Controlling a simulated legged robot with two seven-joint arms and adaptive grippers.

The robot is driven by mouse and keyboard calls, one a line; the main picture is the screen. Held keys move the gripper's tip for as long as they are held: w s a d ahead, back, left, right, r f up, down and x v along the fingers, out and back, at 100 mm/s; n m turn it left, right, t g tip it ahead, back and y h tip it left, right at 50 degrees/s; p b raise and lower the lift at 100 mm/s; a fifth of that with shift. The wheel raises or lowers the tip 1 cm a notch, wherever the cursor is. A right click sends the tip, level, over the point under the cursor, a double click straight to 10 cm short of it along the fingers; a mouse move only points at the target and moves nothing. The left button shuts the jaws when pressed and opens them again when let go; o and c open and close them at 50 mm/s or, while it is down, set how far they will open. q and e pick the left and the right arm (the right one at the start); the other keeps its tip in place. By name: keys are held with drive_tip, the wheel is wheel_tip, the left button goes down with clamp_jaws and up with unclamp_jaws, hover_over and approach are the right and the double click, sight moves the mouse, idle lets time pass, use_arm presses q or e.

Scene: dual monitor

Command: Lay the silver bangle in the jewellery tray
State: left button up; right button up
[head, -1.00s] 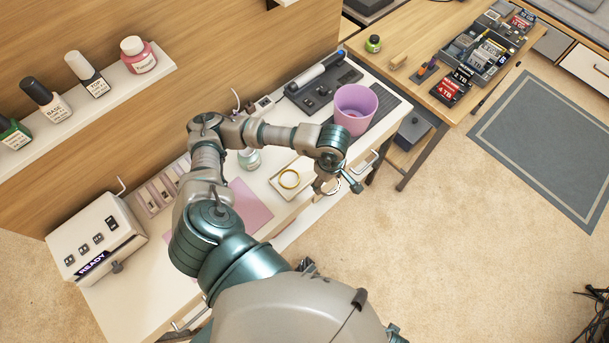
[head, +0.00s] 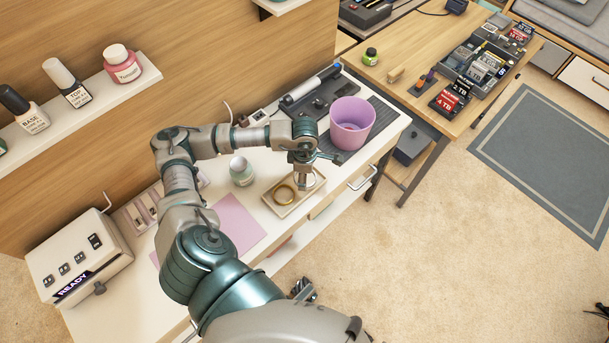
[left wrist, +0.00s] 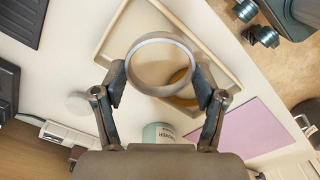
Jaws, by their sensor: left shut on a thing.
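The silver bangle (left wrist: 137,64) is in my left gripper (left wrist: 160,84), which is shut on it with one finger at each side. In the head view the left gripper (head: 303,168) points down over the jewellery tray (head: 283,212), with the silver bangle (head: 303,181) hanging below its fingers above the tray's right part. The tray is pale and shallow and also shows in the left wrist view (left wrist: 215,37). A gold bangle (head: 276,194) lies in the tray's left part, partly behind the silver bangle in the wrist view (left wrist: 181,101).
A jar (head: 241,172) stands just left of the tray, near a pink mat (head: 232,224). A purple cup (head: 352,124) stands on the right. A white box marked READY (head: 78,258) is at the left. The bench's front edge is close to the tray.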

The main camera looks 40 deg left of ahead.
use_arm(q)
drive_tip(key=shift+w+a+f, duration=0.1)
drive_tip(key=shift+w+a, duration=0.45)
drive_tip(key=shift+w, duration=0.1)
wheel_tip(320, 180, down, 3)
drive_tip(key=shift+f, duration=0.25)
drive_tip(key=shift+b, duration=0.3)
drive_tip(key=o, duration=0.8)
use_arm(e)
drive_tip(key=shift+s+r, duration=0.2)
drive_tip(key=shift+r, duration=0.55)
drive_tip(key=shift+r, duration=0.1)
use_arm(q)
wheel_tip(320, 180, up, 12)
drive_tip(key=shift+r+p, duration=0.1)
drive_tip(key=shift+p, duration=0.7)
use_arm(e)
drive_tip(key=f, duration=0.4)
drive_tip(key=shift+w+f, duration=0.2)
drive_tip(key=shift+f, duration=0.1)
